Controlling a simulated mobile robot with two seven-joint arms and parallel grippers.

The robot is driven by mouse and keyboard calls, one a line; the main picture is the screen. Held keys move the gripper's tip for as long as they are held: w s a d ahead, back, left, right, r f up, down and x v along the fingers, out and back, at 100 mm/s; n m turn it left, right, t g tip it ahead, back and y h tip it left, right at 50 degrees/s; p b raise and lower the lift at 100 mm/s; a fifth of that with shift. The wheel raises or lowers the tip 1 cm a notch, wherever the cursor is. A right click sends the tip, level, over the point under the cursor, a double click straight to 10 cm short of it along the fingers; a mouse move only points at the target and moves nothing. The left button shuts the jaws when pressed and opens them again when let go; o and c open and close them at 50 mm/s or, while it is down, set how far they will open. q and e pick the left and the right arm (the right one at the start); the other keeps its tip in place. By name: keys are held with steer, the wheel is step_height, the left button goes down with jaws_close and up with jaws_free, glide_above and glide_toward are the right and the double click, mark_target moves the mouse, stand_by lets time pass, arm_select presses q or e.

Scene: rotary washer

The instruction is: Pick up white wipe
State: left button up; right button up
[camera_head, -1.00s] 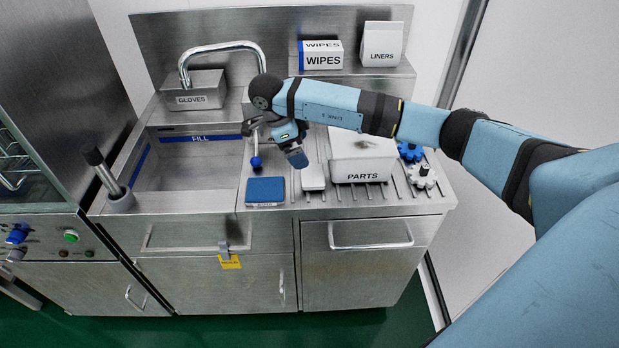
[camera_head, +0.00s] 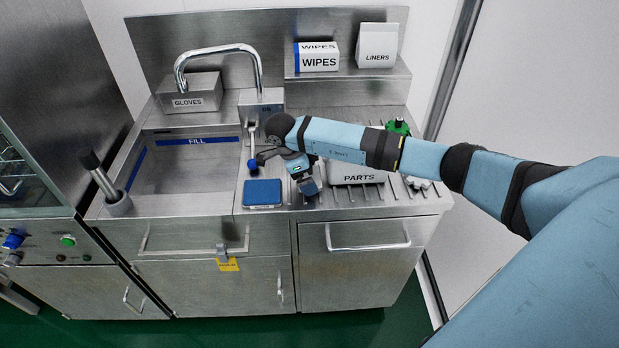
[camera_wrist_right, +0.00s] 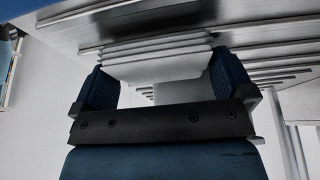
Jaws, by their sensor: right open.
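The white wipe (camera_wrist_right: 155,48) shows in the right wrist view as a folded, layered white stack on the ribbed steel counter. My right gripper (camera_wrist_right: 158,82) is open, with its two dark blue fingers on either side of the near part of the wipe. I cannot tell whether the fingers touch it. In the head view my right gripper (camera_head: 309,188) is low over the counter, between the blue sponge and the PARTS bin, and hides most or all of the wipe. My left gripper is not in view.
The blue sponge (camera_head: 262,194) lies just left of the gripper, and the PARTS bin (camera_head: 358,178) stands close on the right, partly behind my arm. A blue-ended brush (camera_head: 252,165) lies behind the sponge. A WIPES box (camera_head: 318,60) stands on the shelf. The sink (camera_head: 185,180) is left.

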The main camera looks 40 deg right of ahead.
steer(key=c, duration=0.6)
steer(key=shift+r, duration=0.15)
steer(key=shift+r, duration=0.55)
arm_select(q)
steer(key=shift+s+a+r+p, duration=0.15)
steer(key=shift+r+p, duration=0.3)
steer(key=shift+p, duration=0.5)
arm_select(e)
steer(key=shift+r, duration=9.35)
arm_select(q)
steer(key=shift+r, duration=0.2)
arm_select(e)
steer(key=shift+o, duration=0.2)
